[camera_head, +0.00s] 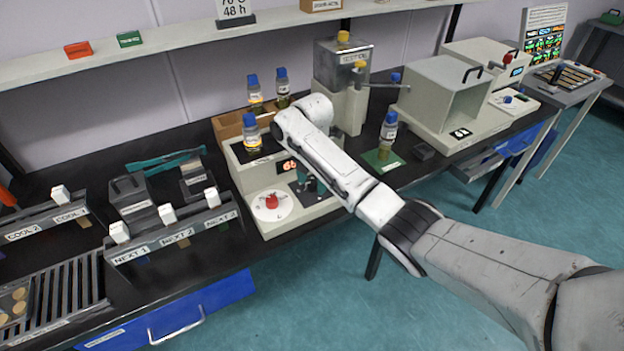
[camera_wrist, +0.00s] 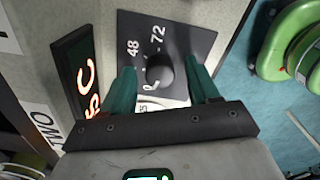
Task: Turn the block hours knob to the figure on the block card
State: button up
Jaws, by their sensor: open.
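The block hours knob (camera_wrist: 159,68) is a round dark knob on a dark plate (camera_wrist: 195,38) with the white figures 48 and 72; other marks are partly hidden. My gripper (camera_wrist: 163,80) is open, its teal fingers on either side of the knob; I cannot tell whether they touch it. The knob's pointer is not clear. In the head view my gripper (camera_head: 308,183) is over the dark plate on the front of the block heater (camera_head: 240,178), largely behind my arm. The block card (camera_head: 235,8) on the shelf reads 48 h below a partly cut-off 70.
A white dial with a red knob (camera_head: 271,200) is left of the plate. A red lit display (camera_wrist: 88,88) is beside the plate. Bottles (camera_head: 251,132) stand on and behind the block. A bottle on a green mat (camera_head: 378,163) is to the right.

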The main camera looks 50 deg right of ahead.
jog(key=c, duration=1)
jog(key=shift+c, duration=0.2)
jog(key=shift+r, duration=0.1)
jog(key=m+p, duration=0.3)
jog(key=m, duration=0.1)
jog(key=m+p, duration=0.2)
jog(key=m, duration=0.3)
jog(key=m+p, duration=0.1)
jog(key=m, duration=0.4)
jog(key=shift+m+p, duration=0.35)
jog(key=shift+m, duration=0.05)
jog(key=m, duration=0.4)
jog(key=shift+m+p, duration=0.35)
jog(key=shift+m, duration=0.05)
